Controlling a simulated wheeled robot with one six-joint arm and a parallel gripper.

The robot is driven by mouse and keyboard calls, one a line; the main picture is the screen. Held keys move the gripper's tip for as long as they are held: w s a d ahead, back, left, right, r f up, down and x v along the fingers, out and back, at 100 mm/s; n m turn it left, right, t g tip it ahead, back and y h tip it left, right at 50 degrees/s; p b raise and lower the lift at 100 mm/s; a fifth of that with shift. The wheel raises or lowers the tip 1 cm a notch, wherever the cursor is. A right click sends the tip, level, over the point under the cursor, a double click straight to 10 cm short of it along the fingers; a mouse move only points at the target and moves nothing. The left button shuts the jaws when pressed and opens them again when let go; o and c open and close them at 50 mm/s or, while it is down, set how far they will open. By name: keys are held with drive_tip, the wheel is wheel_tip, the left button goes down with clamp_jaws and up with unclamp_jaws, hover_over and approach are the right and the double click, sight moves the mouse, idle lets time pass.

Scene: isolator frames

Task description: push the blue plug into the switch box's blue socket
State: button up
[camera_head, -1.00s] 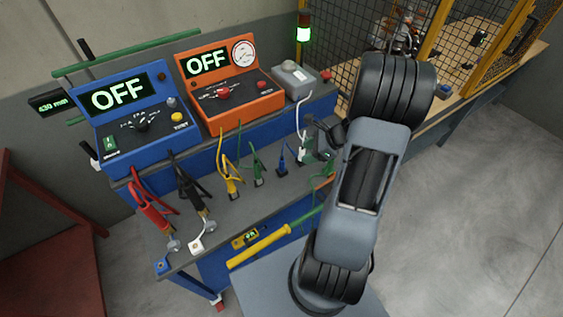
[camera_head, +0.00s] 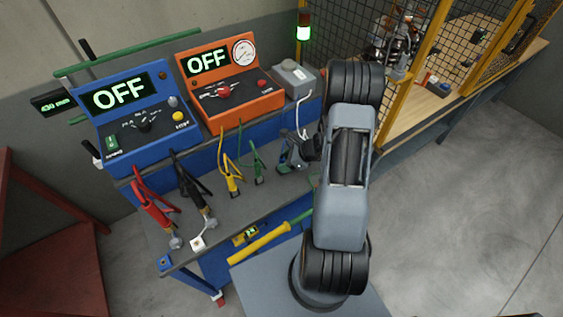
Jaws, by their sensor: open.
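My gripper (camera_head: 294,150) is at the right part of the cart's grey shelf, left of my arm. It is dark and small in this view, with its fingers apart. A small dark box (camera_head: 438,88) sits on the wooden bench inside the mesh cage. It may be the switch box, but it is too small to make out a blue socket.
Green (camera_head: 257,172) and yellow (camera_head: 232,180) clips stand left of my gripper, then black (camera_head: 203,205) and red (camera_head: 158,205) ones. A blue tester (camera_head: 140,118) and an orange tester (camera_head: 228,88) read OFF behind. Yellow cage posts (camera_head: 408,75) stand right. The floor at right is clear.

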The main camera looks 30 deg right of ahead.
drive_tip(key=shift+x, duration=1)
drive_tip(key=shift+c, duration=0.2)
clamp_jaws()
drive_tip(key=shift+r, duration=0.55)
wheel_tip(320, 180, up, 2)
drive_tip(key=shift+r+b, duration=0.1)
drive_tip(key=shift+b, duration=0.35)
drive_tip(key=s+d+r+b, duration=0.1)
drive_tip(key=s+d+r, duration=0.4)
drive_tip(key=s+r, duration=0.4)
drive_tip(key=s, duration=0.4)
drive_tip(key=shift+r, duration=0.35)
